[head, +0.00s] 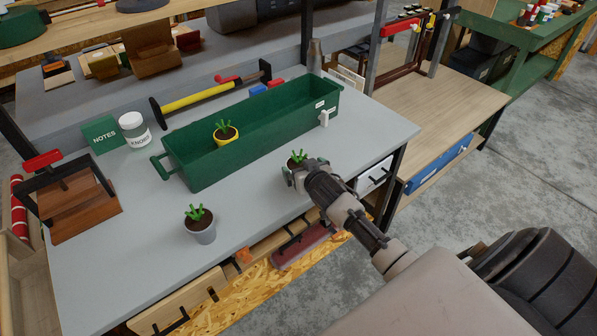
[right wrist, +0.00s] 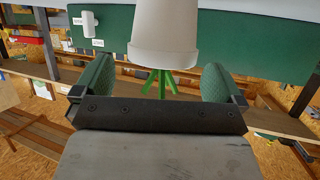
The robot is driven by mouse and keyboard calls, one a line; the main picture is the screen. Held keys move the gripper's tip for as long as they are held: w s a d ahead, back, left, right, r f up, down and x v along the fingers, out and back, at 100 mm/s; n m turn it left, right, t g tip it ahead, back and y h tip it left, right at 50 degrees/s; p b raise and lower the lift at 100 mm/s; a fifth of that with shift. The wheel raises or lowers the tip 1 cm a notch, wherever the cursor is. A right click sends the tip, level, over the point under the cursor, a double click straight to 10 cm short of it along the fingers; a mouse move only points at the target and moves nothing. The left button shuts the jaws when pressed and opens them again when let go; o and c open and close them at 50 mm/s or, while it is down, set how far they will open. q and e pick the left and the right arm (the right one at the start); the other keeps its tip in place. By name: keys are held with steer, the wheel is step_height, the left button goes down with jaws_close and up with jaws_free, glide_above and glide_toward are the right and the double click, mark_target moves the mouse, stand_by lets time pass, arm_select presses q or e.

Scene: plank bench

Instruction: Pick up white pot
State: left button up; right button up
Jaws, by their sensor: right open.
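The white pot (right wrist: 165,38) shows large and upside down in the right wrist view, its green plant (right wrist: 158,82) pointing down the picture. My right gripper (right wrist: 158,72) is open, with a green-padded finger to each side of the plant and gaps visible. In the head view my right gripper (head: 304,172) is over the right part of the grey bench, and it hides most of this pot; the plant's leaves (head: 297,157) show just behind it. A light grey potted plant (head: 203,234) stands at the front of the bench. My left gripper is not in view.
A long green bin (head: 190,163) lies behind, holding a yellow pot (head: 228,140) with a plant. A white jar (head: 134,130), a green notes box (head: 103,135) and a wooden press (head: 75,200) stand at left. The bench (head: 130,265) is clear around the grey pot.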

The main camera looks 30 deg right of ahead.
mark_target(299, 165)
steer(key=shift+x, duration=2)
steer(key=shift+a, duration=0.15)
steer(key=c, duration=0.9)
